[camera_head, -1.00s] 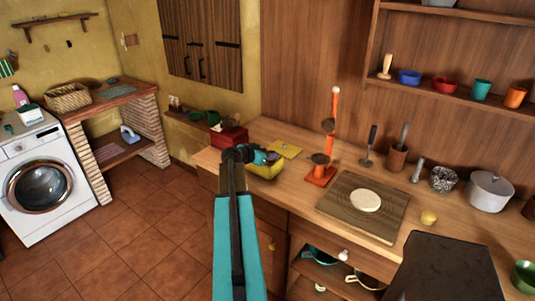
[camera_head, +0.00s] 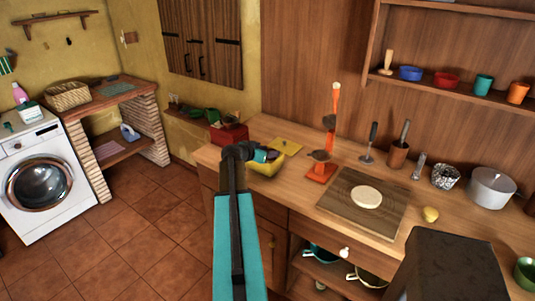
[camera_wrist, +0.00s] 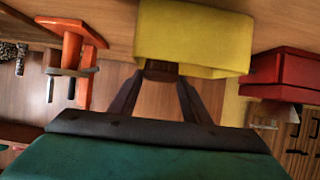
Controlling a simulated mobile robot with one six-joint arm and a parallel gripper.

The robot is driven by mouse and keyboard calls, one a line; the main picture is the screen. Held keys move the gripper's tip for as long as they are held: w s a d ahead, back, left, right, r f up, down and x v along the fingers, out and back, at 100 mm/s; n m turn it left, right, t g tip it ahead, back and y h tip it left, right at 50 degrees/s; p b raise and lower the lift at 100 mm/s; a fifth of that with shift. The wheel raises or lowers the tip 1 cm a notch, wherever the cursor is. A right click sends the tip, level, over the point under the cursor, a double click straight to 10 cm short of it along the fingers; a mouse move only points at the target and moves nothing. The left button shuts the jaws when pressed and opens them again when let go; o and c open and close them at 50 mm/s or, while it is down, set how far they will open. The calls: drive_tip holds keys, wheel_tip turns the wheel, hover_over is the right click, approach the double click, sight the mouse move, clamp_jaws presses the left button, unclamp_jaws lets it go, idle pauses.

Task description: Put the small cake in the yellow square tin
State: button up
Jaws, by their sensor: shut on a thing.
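The yellow square tin (camera_head: 268,169) stands open near the left end of the wooden counter; it also shows at the top of the wrist view (camera_wrist: 195,40). My gripper (camera_head: 270,155) is right at the tin in the head view, overlapping its far rim. In the wrist view, my gripper (camera_wrist: 161,77) is shut on a small brown thing, which looks like the small cake (camera_wrist: 161,68). Only a little of the cake shows between the fingertips, against the tin's edge. I cannot tell whether it is inside the tin or above it. The tin's inside is mostly hidden.
A yellow lid (camera_head: 286,146) lies behind the tin. A red box (camera_head: 229,133) stands to its left, an orange scale (camera_head: 323,165) to its right. A cutting board (camera_head: 345,204) with a pale round piece (camera_head: 367,197) lies farther right.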

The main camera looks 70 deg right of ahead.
drive_tip(key=shift+f+b, duration=0.25)
drive_tip(key=shift+b, duration=0.15)
drive_tip(key=o, duration=1)
drive_tip(key=shift+o, duration=0.2)
drive_tip(key=shift+r+p, duration=0.45)
drive_tip(key=shift+p, duration=0.25)
drive_tip(key=shift+r+p, duration=0.25)
drive_tip(key=shift+p, duration=0.25)
drive_tip(key=b+v, duration=0.4)
drive_tip(key=v, duration=0.8)
drive_tip(key=shift+s+f, duration=0.1)
